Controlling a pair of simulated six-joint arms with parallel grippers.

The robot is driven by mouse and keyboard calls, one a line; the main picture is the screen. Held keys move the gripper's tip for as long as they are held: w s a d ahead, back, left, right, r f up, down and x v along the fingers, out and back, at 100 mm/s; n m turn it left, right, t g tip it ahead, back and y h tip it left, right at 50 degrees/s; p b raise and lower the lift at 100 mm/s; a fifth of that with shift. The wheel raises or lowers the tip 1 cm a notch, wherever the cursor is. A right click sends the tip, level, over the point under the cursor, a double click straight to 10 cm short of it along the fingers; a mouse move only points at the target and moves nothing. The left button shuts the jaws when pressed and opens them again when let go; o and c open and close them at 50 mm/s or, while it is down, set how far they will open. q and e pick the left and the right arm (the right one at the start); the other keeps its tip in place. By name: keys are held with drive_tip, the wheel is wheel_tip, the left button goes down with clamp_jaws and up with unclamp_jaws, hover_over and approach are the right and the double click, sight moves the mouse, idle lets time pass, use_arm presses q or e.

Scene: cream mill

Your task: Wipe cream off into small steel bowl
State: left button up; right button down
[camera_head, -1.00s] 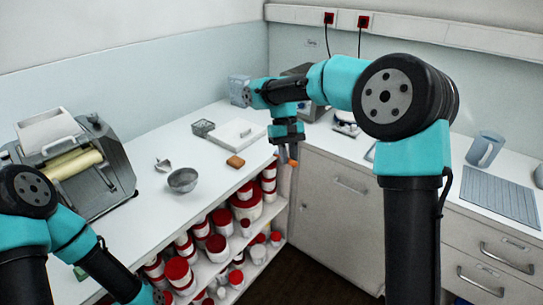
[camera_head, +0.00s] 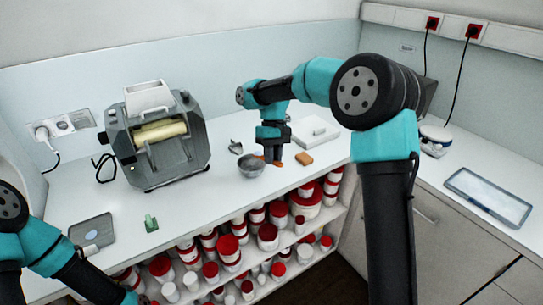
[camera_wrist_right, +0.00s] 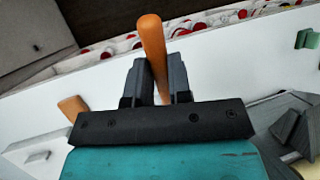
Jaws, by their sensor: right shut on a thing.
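The small steel bowl (camera_head: 250,170) stands on the white counter in the head view. My right gripper (camera_head: 272,158) is just right of the bowl's rim, pointing down. It is shut on a tool with an orange handle. The handle (camera_wrist_right: 152,42) shows between the fingers in the right wrist view, and the rest of the tool is hidden. Whether the tool touches the bowl cannot be told. The bowl is not visible in the wrist view. No cream can be made out. My left arm enters at the lower left, with its fingers out of sight.
The grey mill (camera_head: 152,150) with a cream-coloured roller stands left of the bowl. A small metal scoop (camera_head: 235,147) lies behind the bowl. A brown block (camera_head: 304,159) and a white flat device (camera_head: 315,131) are to the right. A green piece (camera_head: 151,223) stands near the front edge.

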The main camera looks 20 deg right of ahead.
drive_tip(key=shift+f, duration=0.1)
drive_tip(key=shift+f, duration=2.3)
drive_tip(key=shift+f, duration=0.4)
drive_tip(key=shift+s+d, duration=0.1)
drive_tip(key=shift+s, duration=0.25)
idle(0.8)
drive_tip(key=shift+r, duration=3)
